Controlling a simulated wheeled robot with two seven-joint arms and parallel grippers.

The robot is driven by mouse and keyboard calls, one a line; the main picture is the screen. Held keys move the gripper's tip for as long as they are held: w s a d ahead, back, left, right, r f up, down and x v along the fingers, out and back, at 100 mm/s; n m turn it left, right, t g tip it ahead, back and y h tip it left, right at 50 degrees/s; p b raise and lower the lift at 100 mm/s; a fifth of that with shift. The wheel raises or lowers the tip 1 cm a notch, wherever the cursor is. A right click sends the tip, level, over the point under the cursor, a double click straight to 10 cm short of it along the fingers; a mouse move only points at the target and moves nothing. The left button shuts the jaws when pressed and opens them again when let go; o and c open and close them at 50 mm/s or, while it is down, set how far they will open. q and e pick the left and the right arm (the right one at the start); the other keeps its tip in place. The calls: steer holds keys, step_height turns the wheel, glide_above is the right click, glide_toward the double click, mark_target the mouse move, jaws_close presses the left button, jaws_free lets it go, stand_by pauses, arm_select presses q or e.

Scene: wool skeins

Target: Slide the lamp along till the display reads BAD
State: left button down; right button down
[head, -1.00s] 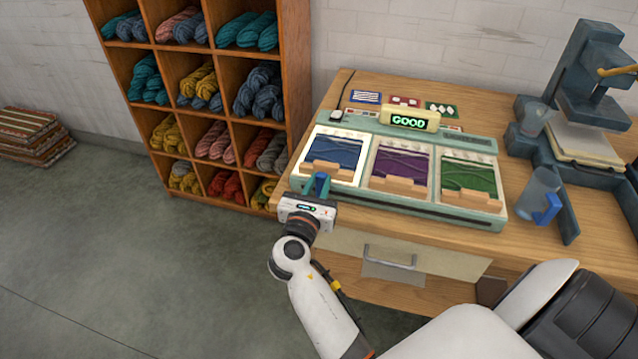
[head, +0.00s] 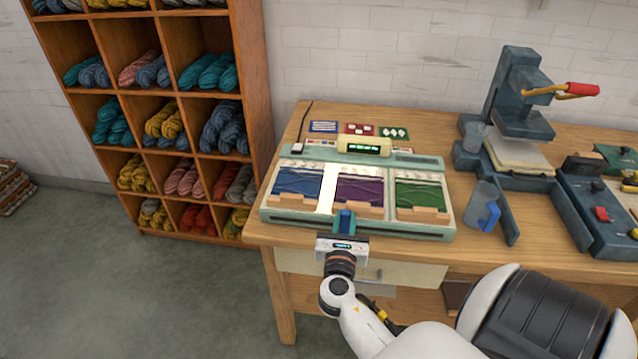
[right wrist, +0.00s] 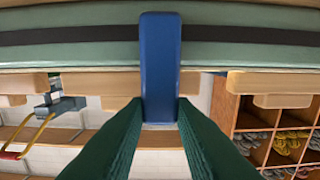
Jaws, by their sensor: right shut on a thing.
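A teal viewer (head: 448,232) on the wooden table holds a blue panel (head: 296,182), a purple panel (head: 358,192) and a green panel (head: 418,196). A bright lit strip (head: 327,188) lies between the blue and purple panels. The display (head: 364,147) at the back glows green, but its marks are not readable as a word. My right gripper (head: 344,232) is at the viewer's front edge, by the purple panel. It is shut on the blue lamp handle (right wrist: 160,65), with a green finger on each side in the right wrist view (right wrist: 160,108). My left gripper is not in view.
Small coloured cards (head: 360,129) lie behind the viewer. A clear jug (head: 482,206) with a blue handle and a dark press (head: 520,100) stand to the right. A shelf of wool skeins (head: 165,110) stands left of the table.

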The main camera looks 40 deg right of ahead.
steer(key=shift+s+d+r, duration=0.1)
steer(key=shift+s+d, duration=0.8)
steer(key=shift+s, duration=0.15)
steer(key=c, duration=1.2)
jaws_free()
steer(key=b+v, duration=0.2)
steer(key=v, duration=1)
steer(key=shift+w, duration=0.15)
